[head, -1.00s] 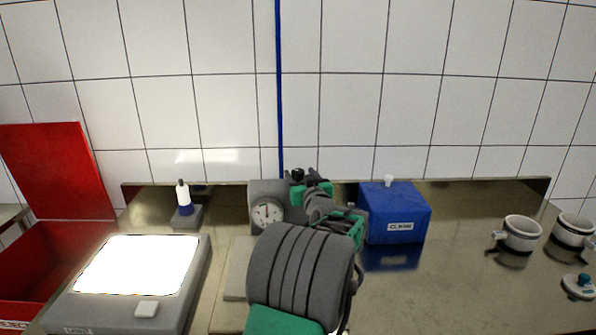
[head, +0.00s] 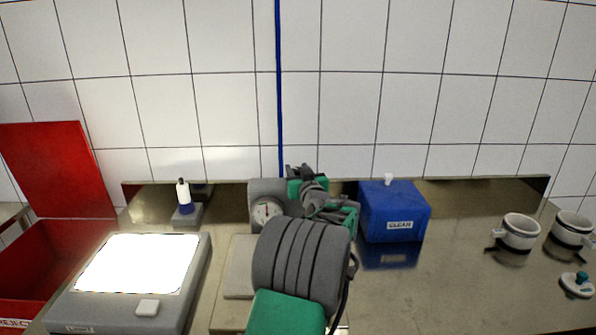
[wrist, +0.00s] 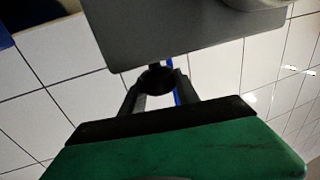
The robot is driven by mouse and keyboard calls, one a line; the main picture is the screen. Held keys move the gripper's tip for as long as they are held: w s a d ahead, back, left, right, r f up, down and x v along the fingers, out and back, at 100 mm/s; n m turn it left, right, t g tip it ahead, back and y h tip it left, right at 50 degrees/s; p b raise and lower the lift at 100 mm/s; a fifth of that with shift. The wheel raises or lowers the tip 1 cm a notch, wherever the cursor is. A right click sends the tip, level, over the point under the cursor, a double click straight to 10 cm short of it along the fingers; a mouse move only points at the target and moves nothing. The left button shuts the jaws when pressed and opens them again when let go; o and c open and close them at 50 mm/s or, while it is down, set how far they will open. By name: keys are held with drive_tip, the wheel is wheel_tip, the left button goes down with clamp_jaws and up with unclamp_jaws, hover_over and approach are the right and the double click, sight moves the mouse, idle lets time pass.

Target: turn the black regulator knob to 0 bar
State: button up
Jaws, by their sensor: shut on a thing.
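The grey regulator block (head: 262,187) stands at the back of the steel bench and carries a round white gauge (head: 267,213). Its needle looks roughly upright; the scale is too small to read. In the wrist view the black knob (wrist: 157,77) sits between the two fingers of my gripper (wrist: 158,82), against the edge of the grey block (wrist: 185,25). My gripper is shut on the knob. In the head view my gripper (head: 298,172) is at the upper right of the block, and the knob is hidden there by the fingers.
A blue box (head: 395,212) marked CLEAN stands close to the right of my wrist. Two white cups (head: 520,233) are further right. A lit light box (head: 200,265), a small bottle (head: 184,193) and a red bin (head: 50,255) are on the left.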

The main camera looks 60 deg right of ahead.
clamp_jaws()
drive_tip(key=shift+f, duration=0.1)
